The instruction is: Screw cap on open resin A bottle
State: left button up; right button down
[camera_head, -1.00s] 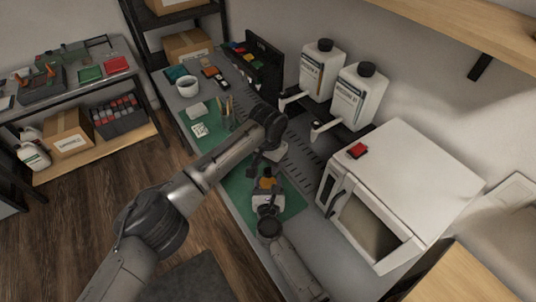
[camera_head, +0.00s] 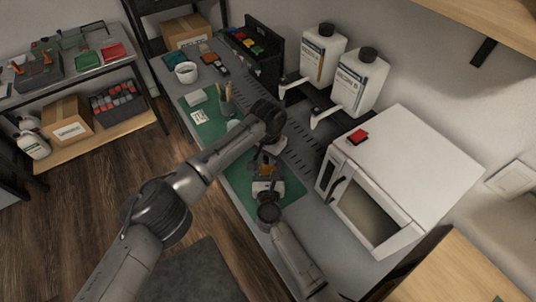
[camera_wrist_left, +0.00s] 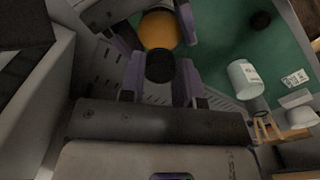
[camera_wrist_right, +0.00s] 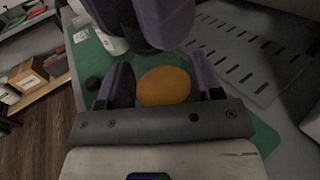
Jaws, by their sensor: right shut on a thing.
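An amber bottle (camera_wrist_right: 165,86) stands between the jaws of my right gripper (camera_wrist_right: 163,84), which is shut on it; it also shows in the head view (camera_head: 267,171) over the green mat. My left gripper (camera_wrist_left: 158,80) is directly above it, pointing down. A black cap (camera_wrist_left: 160,66) lies between the left fingers, over the bottle's top. Whether the left fingers press on the cap is not clear, and the contact of cap and neck is hidden.
A white oven-like box (camera_head: 410,165) stands close on the right. Two white jugs with black caps (camera_head: 321,55) stand behind on dispensers.

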pick_arm(q)
jog(key=c, duration=0.4)
jog(key=o, duration=1.1)
jog(key=shift+c, duration=0.2)
jog(key=shift+r, duration=0.1)
notch_tip(320, 180, up, 12)
pick_arm(e)
jog(key=shift+c, duration=0.9)
grip_release()
jog(key=shift+s, duration=0.1)
pick_arm(q)
jog(key=shift+r+p, duration=0.65)
jog(key=shift+p, duration=0.05)
pick_arm(e)
jog(key=s, duration=1.3)
jog(key=shift+s+d, duration=0.1)
jog(key=shift+s, duration=0.25)
